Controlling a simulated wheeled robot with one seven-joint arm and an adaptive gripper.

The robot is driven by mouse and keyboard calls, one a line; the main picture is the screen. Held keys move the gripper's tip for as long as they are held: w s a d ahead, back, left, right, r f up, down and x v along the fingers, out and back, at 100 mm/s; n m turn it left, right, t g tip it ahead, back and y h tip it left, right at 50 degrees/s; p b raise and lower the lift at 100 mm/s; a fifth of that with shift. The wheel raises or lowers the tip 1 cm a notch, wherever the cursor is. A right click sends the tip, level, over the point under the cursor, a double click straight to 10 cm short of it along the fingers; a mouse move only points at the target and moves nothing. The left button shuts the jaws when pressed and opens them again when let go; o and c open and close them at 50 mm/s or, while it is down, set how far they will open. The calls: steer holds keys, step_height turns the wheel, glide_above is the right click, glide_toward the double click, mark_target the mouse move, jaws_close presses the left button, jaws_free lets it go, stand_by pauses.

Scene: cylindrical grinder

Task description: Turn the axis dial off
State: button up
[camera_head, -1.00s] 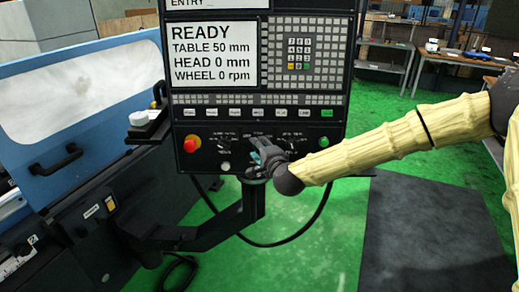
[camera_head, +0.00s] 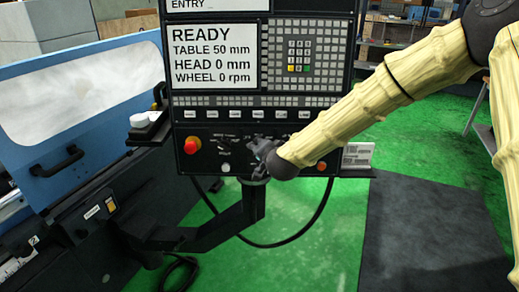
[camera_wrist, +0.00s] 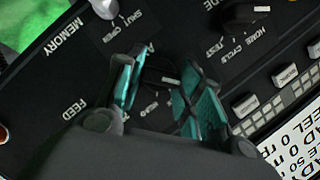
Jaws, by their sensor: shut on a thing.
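The control panel (camera_head: 215,160) stands ahead with a screen reading READY. In the head view my gripper (camera_head: 258,147) is at the middle of the panel's lower dial row, and it hides the dial there. In the wrist view a small dark dial (camera_wrist: 164,82) with a light pointer mark shows between the teal fingers of my gripper (camera_wrist: 160,92). The fingers are shut on this dial. Parts of its label are covered by the fingers, so its setting cannot be read clearly.
A red button (camera_head: 192,145) sits left on the panel. Another dial (camera_wrist: 245,14) with HOME, CYCLE and TEST labels is close by in the wrist view. A small shelf (camera_head: 150,128) juts out left. A blue machine cover (camera_head: 45,150) stands at left.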

stand_by(0.4)
steer(key=o, duration=1)
steer(key=shift+o, duration=0.2)
steer(key=shift+s, duration=0.1)
steer(key=v, duration=1.1)
steer(key=shift+s+r, duration=0.25)
steer(key=shift+s, duration=0.05)
steer(key=shift+d+f, duration=0.1)
